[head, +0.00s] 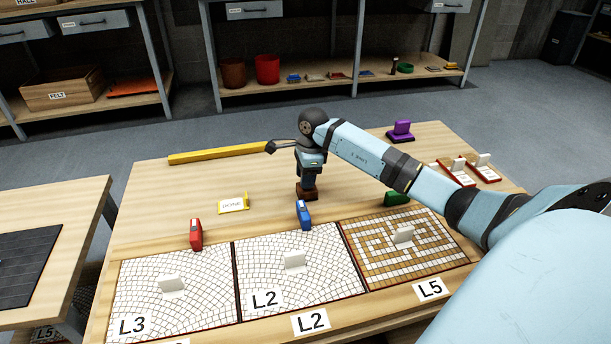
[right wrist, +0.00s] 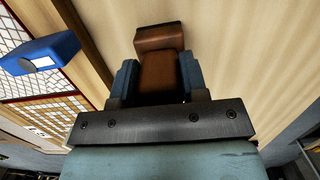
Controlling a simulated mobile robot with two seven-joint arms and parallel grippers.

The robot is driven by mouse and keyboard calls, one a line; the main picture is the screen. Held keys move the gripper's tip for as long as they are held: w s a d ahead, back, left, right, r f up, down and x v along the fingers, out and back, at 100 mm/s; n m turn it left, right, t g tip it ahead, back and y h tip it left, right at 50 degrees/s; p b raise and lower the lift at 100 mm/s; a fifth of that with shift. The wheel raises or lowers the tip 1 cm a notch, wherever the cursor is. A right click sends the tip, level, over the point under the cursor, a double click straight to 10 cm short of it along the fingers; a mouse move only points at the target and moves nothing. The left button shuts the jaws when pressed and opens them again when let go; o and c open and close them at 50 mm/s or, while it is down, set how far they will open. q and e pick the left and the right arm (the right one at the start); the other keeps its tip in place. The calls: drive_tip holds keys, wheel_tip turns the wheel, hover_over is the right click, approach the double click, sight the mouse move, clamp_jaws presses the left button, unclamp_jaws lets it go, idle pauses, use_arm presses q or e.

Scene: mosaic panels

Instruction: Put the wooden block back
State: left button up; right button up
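The wooden block (head: 307,194) is reddish brown and sits under my right gripper (head: 308,182), in the middle of the wooden table (head: 225,172). In the right wrist view the block (right wrist: 158,72) stands between the two blue fingers of the gripper (right wrist: 158,80). Both fingers press against its sides and its wider end sticks out past them. I cannot tell whether the block touches the table or hangs just above it. My left gripper is in neither view.
Three mosaic panels with upright white tabs line the front: L3 (head: 140,288), L2 (head: 330,275) and a brown-patterned one (head: 440,250). Red (head: 196,234), blue (head: 303,214) and green (head: 397,198) pieces stand behind them. A DONE sign (head: 232,205), yellow bar (head: 218,154) and purple piece (head: 401,131) stand farther back.

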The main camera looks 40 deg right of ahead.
drive_tip(key=o, duration=0.4)
drive_tip(key=shift+o, duration=0.2)
drive_tip(key=shift+r, duration=0.1)
